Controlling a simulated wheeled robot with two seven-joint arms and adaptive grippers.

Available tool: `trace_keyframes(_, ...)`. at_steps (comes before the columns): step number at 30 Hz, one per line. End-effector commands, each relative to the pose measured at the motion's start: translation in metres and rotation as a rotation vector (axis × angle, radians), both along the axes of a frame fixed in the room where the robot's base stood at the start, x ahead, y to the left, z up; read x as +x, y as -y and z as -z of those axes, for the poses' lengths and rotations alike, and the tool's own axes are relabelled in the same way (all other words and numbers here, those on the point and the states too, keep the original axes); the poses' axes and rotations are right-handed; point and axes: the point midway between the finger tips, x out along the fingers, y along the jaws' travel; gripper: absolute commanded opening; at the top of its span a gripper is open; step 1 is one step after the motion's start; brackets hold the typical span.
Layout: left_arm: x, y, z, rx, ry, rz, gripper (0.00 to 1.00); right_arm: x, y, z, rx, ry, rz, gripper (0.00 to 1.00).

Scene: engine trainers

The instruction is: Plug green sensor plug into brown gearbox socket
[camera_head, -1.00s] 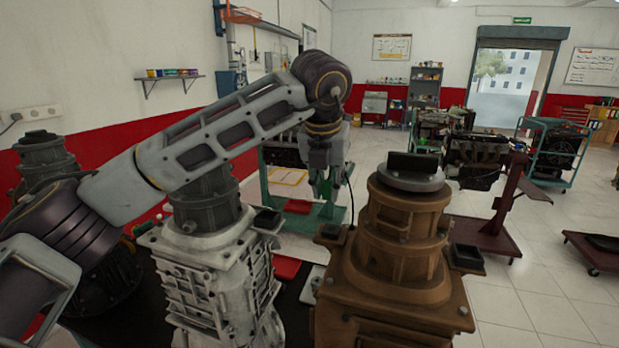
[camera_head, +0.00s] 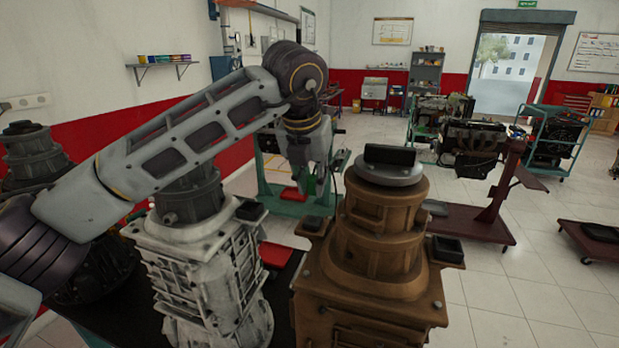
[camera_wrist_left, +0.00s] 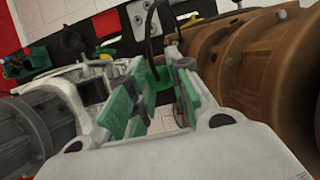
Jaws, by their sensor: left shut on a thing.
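The brown gearbox (camera_head: 380,240) stands at centre right in the head view, and its side fills the right of the left wrist view (camera_wrist_left: 255,65). Dark socket-like blocks sit on its flange, one on the left (camera_head: 312,224) and one on the right (camera_head: 448,250); I cannot tell which is the socket. My left gripper (camera_head: 318,190) hangs just behind and left of the gearbox's upper part. In the wrist view its green-padded fingers (camera_wrist_left: 155,100) are shut on the green sensor plug (camera_wrist_left: 160,76), with a black cable rising from it. My right gripper is not in view.
A white gearbox (camera_head: 205,265) stands close on the left, below my left arm. A dark gearbox (camera_head: 40,165) is farther left. A red tray (camera_head: 275,254) lies between the gearboxes. Engine stands and open floor (camera_head: 520,290) are at the right.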

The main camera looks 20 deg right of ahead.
Motion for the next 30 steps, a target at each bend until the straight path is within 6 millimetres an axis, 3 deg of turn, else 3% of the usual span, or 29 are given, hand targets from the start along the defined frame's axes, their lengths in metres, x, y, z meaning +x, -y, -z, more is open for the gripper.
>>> trace_keyframes(13, 0.000, 0.000, 0.007, 0.001, -0.001, 0.000, 0.00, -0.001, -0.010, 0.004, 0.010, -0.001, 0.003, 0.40)
trace_keyframes(30, 0.000, 0.000, 0.040, 0.000, -0.001, -0.001, 0.00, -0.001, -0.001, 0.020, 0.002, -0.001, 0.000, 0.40)
